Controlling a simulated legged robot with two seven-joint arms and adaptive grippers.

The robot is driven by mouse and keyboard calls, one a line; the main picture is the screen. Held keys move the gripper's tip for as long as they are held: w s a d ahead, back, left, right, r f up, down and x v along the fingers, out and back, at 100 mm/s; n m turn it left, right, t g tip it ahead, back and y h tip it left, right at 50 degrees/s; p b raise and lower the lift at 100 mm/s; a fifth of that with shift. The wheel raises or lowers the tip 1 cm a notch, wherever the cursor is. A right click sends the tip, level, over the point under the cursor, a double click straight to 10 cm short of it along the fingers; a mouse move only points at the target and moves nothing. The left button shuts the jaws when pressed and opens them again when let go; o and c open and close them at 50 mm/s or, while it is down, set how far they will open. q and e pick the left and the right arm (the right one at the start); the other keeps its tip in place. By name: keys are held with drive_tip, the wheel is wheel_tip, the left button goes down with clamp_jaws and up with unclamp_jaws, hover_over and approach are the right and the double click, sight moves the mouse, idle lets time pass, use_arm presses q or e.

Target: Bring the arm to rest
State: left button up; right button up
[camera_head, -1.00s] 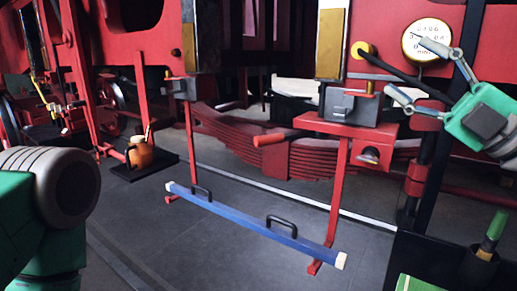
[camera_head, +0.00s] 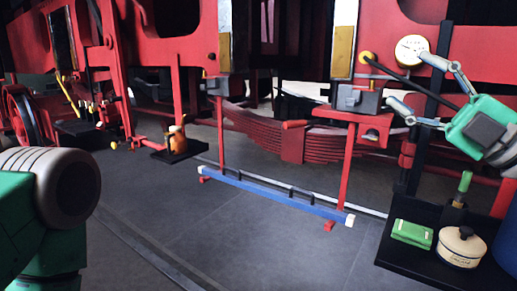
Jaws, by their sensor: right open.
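My right gripper (camera_head: 412,82) comes in from the right edge. Its two silver fingers are spread wide and nothing is between them. A black rod or hose runs behind the fingers, and a round white gauge (camera_head: 410,48) is just behind and above the upper finger. My left arm's green and grey links (camera_head: 45,195) fill the lower left; its gripper is out of the picture.
A red locomotive frame with a leaf spring (camera_head: 300,143) spans the back. A black tray (camera_head: 400,262) at right holds a green box (camera_head: 411,233) and a cream tin (camera_head: 461,247). The grey floor at centre is clear.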

drive_tip(key=w+f+m+h, duration=0.3)
drive_tip(key=f+m+h, duration=0.15)
drive_tip(key=f, duration=0.55)
drive_tip(key=w+f+m+h, duration=0.25)
drive_tip(key=f+m, duration=0.25)
drive_tip(key=f, duration=0.4)
drive_tip(key=s+f+m+g+h, duration=0.2)
drive_tip(key=f+m, duration=0.1)
drive_tip(key=f, duration=0.6)
drive_tip(key=s+f+m+g+h, duration=0.2)
drive_tip(key=f+m+h, duration=0.15)
drive_tip(key=f, duration=0.55)
drive_tip(key=s+d+f+m+g+h, duration=0.1)
drive_tip(key=s+d+f+m+g, duration=0.15)
drive_tip(key=s+f, duration=0.4)
drive_tip(key=s+d+f+m+g+h, duration=0.1)
drive_tip(key=s+f+m+g+h, duration=0.2)
drive_tip(key=f, duration=0.6)
drive_tip(key=s+d+f+m+g+h, duration=0.1)
drive_tip(key=s+f, duration=0.3)
drive_tip(key=s, duration=0.4)
drive_tip(key=s+d+f+m+g+h, duration=0.1)
drive_tip(key=s+d+f+m+g, duration=0.1)
drive_tip(key=s, duration=0.7)
wheel_tip(320, 180, down, 3)
drive_tip(key=shift+s+r+m+g, duration=0.15)
drive_tip(key=shift+s+m+g, duration=0.1)
drive_tip(key=shift+m+g, duration=0.7)
drive_tip(key=shift+d, duration=0.1)
